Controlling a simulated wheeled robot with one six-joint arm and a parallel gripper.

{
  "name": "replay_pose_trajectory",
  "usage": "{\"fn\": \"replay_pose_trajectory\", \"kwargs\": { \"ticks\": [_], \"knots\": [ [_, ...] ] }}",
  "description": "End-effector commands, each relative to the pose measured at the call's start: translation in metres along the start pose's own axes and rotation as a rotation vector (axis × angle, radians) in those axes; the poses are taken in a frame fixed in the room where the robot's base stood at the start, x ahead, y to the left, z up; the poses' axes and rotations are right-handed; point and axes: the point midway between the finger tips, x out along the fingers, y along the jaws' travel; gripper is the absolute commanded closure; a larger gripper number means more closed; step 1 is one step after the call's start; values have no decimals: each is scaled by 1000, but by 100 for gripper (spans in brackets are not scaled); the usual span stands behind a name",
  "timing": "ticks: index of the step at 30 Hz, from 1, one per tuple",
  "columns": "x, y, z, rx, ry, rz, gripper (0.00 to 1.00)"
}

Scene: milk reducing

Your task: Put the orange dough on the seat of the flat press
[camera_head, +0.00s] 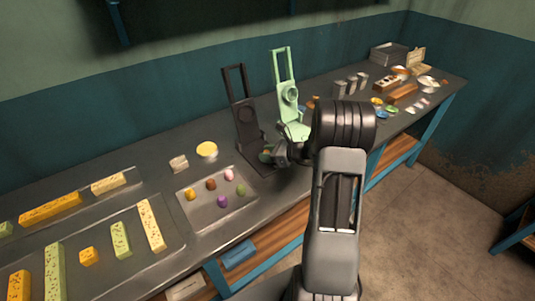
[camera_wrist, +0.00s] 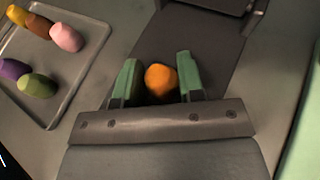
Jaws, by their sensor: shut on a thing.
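The orange dough (camera_wrist: 160,80) is a small ball between the green finger pads of my gripper (camera_wrist: 159,80), which is shut on it. In the head view my gripper (camera_head: 268,154) is low at the front of a dark press (camera_head: 247,124), and the dough is hidden there. In the wrist view the dark base plate of that press (camera_wrist: 195,45) lies under and beyond the dough. I cannot tell whether the dough touches it. A green press (camera_head: 288,97) stands to the right of the dark one. Both have upright frames.
A tray (camera_head: 205,221) left of my gripper holds several coloured dough pieces; its edge shows in the wrist view (camera_wrist: 92,52). Speckled bars lie further left. Containers and dishes crowd the right end.

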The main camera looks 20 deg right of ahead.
Motion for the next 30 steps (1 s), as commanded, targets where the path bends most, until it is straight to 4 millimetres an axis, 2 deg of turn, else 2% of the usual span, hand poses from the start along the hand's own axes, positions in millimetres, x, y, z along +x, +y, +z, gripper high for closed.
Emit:
{"fn": "replay_pose_trajectory", "kwargs": {
  "ticks": [3, 4, 12, 22, 26, 30],
  "knots": [
    [0, 0, -1, 0, 0, 0, 87],
    [0, 0, -1, 0, 0, 0, 62],
    [0, 0, -1, 0, 0, 0, 36],
    [-4, 0, -1, 0, -1, -2, 35],
    [-21, -1, -1, 0, -1, -4, 35],
    [-50, -1, -1, -1, 0, -6, 35]
  ]
}}
